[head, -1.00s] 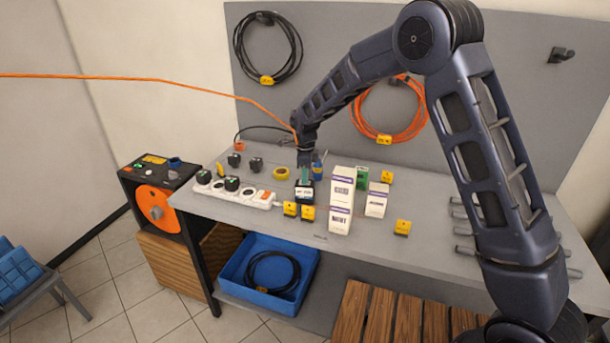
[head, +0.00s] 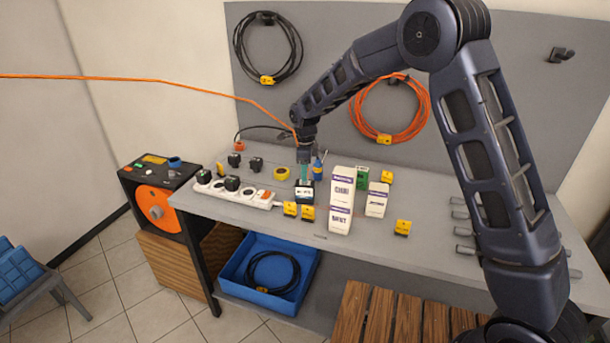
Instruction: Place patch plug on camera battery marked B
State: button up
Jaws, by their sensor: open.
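My gripper (head: 304,180) points down over the middle of the workbench, its jaws open. Directly below it is a small dark block with a white label (head: 304,193), and I cannot tell whether the fingers touch it. Several small yellow-faced blocks stand on the bench: a pair (head: 290,209) in front of the gripper, one at the back right (head: 387,176) and one at the front right (head: 403,227). Two black plug-like pieces (head: 235,160) stand at the back left. The markings are too small to read, so I cannot tell which piece is the patch plug or battery B.
A white power strip (head: 217,190) lies left of the gripper. White cartons (head: 342,190) and a green box (head: 362,177) stand close on its right.

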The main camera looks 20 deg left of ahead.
notch_tip(320, 180, up, 10)
jog(key=shift+r, duration=0.1)
dwell(0.4)
jog(key=d+r+n+t, duration=0.15)
jog(key=d+r, duration=0.35)
jog(key=d, duration=0.7)
jog(key=d+r+n+y, duration=0.1)
jog(key=d+r+n, duration=0.3)
jog(key=d, duration=0.7)
jog(key=d+r+n, duration=0.1)
jog(key=d+r, duration=0.5)
jog(key=d, duration=0.6)
jog(key=s+d+f+n+t, duration=0.1)
jog(key=s+d+n, duration=0.3)
jog(key=s+d, duration=0.6)
jog(key=s+d+f+n+t+h, duration=0.1)
jog(key=s+d+n, duration=0.3)
jog(key=s+d, duration=0.6)
jog(key=d+f+t, duration=0.1)
jog(key=d, duration=0.3)
jog(key=shift+n, duration=0.25)
